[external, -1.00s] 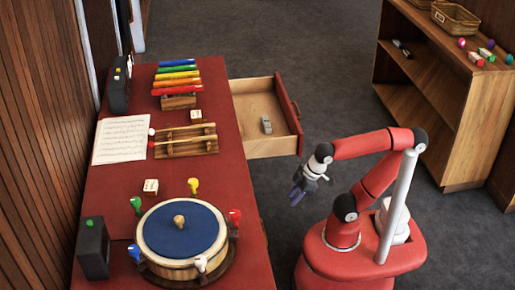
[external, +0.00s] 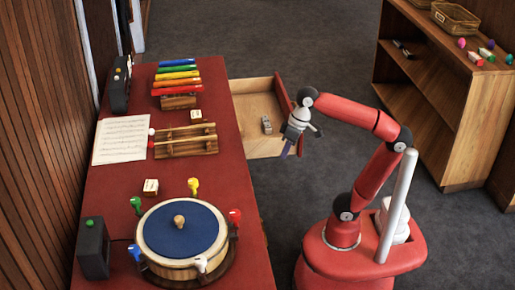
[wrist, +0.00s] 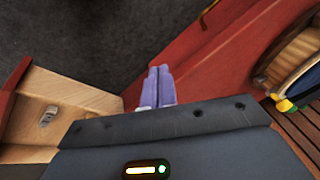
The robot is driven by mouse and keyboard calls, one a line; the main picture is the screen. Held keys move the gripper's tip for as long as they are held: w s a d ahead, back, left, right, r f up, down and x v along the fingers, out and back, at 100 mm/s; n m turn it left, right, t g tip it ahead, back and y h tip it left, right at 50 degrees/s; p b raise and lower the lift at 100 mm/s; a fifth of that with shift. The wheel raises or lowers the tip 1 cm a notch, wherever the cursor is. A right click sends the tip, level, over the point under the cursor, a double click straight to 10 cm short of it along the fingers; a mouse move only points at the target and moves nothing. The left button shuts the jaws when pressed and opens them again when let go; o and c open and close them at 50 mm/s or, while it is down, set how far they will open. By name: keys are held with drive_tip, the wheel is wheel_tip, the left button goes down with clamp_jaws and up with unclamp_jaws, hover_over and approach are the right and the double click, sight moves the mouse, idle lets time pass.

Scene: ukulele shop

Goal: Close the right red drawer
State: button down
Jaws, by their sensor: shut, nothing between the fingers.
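The red-fronted drawer (external: 260,101) is pulled out from the right side of the red table, showing its wooden inside. Its front panel (external: 283,92) is partly hidden by my arm. The drawer also shows at the left of the wrist view (wrist: 75,92). A small grey object (external: 266,125) lies in it. My gripper (external: 286,152) is shut and empty, pointing down by the near outer corner of the drawer. In the wrist view its purple fingers (wrist: 158,72) are together, to the right of the drawer. I cannot tell whether they touch it.
The red table (external: 215,140) carries a drum (external: 180,226), a colourful xylophone (external: 178,76), a sheet of music (external: 121,140) and small items. A wooden shelf (external: 430,85) stands at the right.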

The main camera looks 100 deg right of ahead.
drive_tip(key=s+d+m+t+y+p, duration=0.1)
drive_tip(key=d+m+t+y, duration=0.35)
drive_tip(key=d+m, duration=1.7)
drive_tip(key=s+d+m+t+h, duration=0.25)
drive_tip(key=s+d+t, duration=0.35)
drive_tip(key=s+d, duration=0.95)
drive_tip(key=s+d+r+m+t+h, duration=0.1)
drive_tip(key=s+d+m+t+h, duration=0.15)
drive_tip(key=s, duration=0.45)
drive_tip(key=s+d+m+t+h, duration=0.1)
drive_tip(key=s+d+m, duration=0.25)
drive_tip(key=s, duration=0.35)
wheel_tip(320, 180, down, 18)
drive_tip(key=w, duration=1.4)
drive_tip(key=shift+a, duration=0.45)
drive_tip(key=shift+r+p, duration=0.15)
drive_tip(key=shift+p, duration=0.15)
